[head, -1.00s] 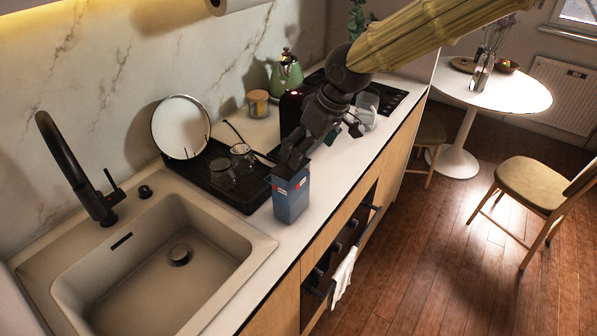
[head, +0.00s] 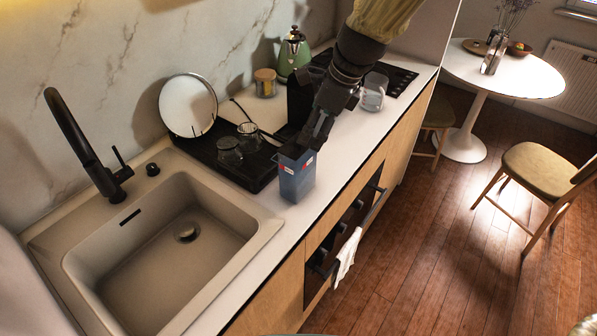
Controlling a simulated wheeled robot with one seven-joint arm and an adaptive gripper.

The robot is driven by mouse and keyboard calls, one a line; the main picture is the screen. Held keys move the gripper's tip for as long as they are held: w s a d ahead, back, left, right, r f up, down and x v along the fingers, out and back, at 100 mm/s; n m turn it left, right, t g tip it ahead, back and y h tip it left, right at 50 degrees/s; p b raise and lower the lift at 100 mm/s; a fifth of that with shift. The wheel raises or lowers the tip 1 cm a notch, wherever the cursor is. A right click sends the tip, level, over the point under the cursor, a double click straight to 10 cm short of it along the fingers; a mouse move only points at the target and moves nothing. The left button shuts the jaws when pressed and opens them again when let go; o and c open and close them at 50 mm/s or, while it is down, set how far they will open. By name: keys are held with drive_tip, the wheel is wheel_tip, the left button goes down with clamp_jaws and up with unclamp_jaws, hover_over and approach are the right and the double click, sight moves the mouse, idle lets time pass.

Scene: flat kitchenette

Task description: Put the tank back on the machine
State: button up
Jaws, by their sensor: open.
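A clear, see-through container (head: 373,93), which looks like the tank, stands on the counter beside the dark hob, right of my arm. A black boxy appliance (head: 298,102), probably the machine, stands left of my arm and is partly hidden by it. My gripper (head: 303,148) is open and points down at the top of a blue carton (head: 297,181) near the counter's front edge. The fingers overlap the carton's top in the picture; I cannot tell whether they touch it. The tank is apart from the machine and from my gripper.
A black drying tray (head: 257,176) with glasses (head: 229,151) and a round white plate (head: 188,105) lies left of the carton. The sink (head: 170,240) is at the left. A green kettle (head: 293,55) and a jar (head: 265,82) stand at the back.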

drive_tip(key=w+r+m, duration=0.1)
drive_tip(key=m, duration=0.3)
drive_tip(key=p, duration=0.3)
hover_over(298, 169)
drive_tip(key=w+d, duration=0.1)
drive_tip(key=w, duration=0.3)
drive_tip(key=shift+w+f, duration=0.2)
drive_tip(key=shift+f, duration=3.8)
drive_tip(key=shift+w+a+f+t, duration=0.15)
drive_tip(key=shift+f, duration=0.3)
drive_tip(key=shift+w+a+f+t, duration=0.1)
drive_tip(key=shift+a+f+t, duration=0.05)
drive_tip(key=shift+f, duration=0.25)
drive_tip(key=c, duration=1.9)
